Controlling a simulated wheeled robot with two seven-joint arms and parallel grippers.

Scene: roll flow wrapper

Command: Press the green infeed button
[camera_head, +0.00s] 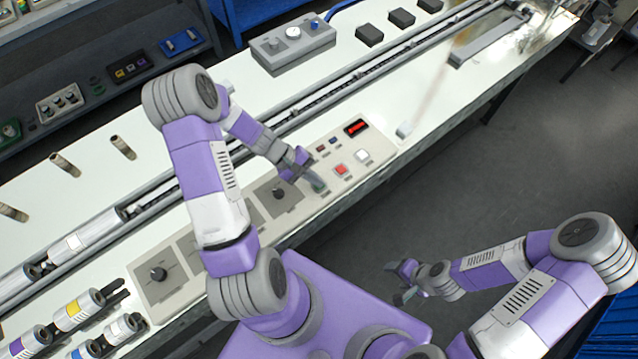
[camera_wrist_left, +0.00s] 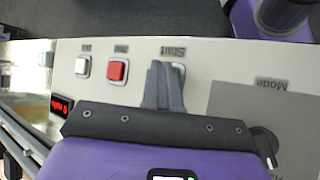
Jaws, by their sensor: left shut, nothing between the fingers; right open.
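The green button (camera_wrist_left: 181,69) shows as a small green patch beside my left fingertips in the left wrist view, under the upside-down word "Start". The fingers hide most of it, and I cannot tell whether they touch it. My left gripper (camera_head: 317,186) is shut and empty, pointing down at the control panel (camera_head: 376,147); its fingers also show in the left wrist view (camera_wrist_left: 164,68). My right gripper (camera_head: 401,284) is open and empty, away from the panel over the floor side.
A red button (camera_head: 341,170) and a white button (camera_head: 362,156) sit beside the green one. A red display (camera_head: 356,127) is behind them. A dark mode knob (camera_head: 279,193) lies left of the gripper. A conveyor rail (camera_head: 330,92) runs behind the panel.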

